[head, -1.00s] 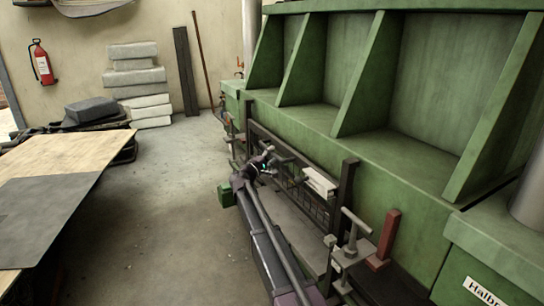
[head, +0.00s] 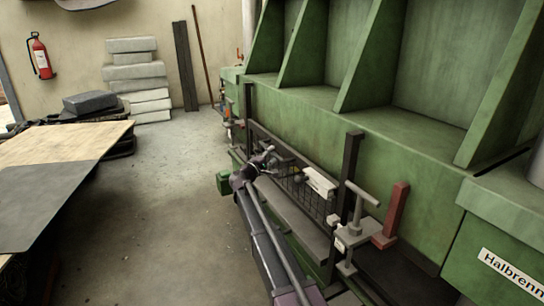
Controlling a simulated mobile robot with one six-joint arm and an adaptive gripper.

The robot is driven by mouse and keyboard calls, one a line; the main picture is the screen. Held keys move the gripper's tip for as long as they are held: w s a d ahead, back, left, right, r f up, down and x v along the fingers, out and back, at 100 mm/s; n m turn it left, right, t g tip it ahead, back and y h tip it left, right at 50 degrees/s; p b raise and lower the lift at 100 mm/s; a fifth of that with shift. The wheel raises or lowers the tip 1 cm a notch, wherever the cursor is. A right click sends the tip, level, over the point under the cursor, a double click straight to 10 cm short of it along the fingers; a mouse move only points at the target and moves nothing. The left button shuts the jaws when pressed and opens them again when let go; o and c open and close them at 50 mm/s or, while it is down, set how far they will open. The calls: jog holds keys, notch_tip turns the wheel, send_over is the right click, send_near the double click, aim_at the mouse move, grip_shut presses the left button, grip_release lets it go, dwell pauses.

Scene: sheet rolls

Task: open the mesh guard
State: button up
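The mesh guard (head: 312,207) is a dark wire grid in a frame, low on the front of the green machine, between two dark upright posts (head: 349,170). A white block (head: 320,183) sits at the guard's right part. My gripper (head: 268,158) is at the upper left part of the guard, at the end of my dark arm. The fingers are small and partly hidden by the wrist. I cannot tell whether they are open or touch the guard.
The green machine (head: 420,150) fills the right side. A grey clamp with a T-handle (head: 356,218) and a red lever (head: 397,210) stick out right of the guard. A table (head: 50,180) stands left. The floor between is clear.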

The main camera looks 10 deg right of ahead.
jog(key=b, duration=0.9)
send_near(279, 168)
jog(key=shift+x, duration=2.45)
jog(key=b+v, duration=0.2)
jog(key=v, duration=1.2)
jog(key=s+d+r+m+g+p, duration=0.1)
jog(key=s+d+m+g+p, duration=0.1)
jog(key=s+d+p, duration=0.3)
jog(key=shift+s+d+r+g+y+p, duration=0.3)
jog(key=shift+s+d+g+y+p, duration=0.1)
jog(key=shift+s+g, duration=0.2)
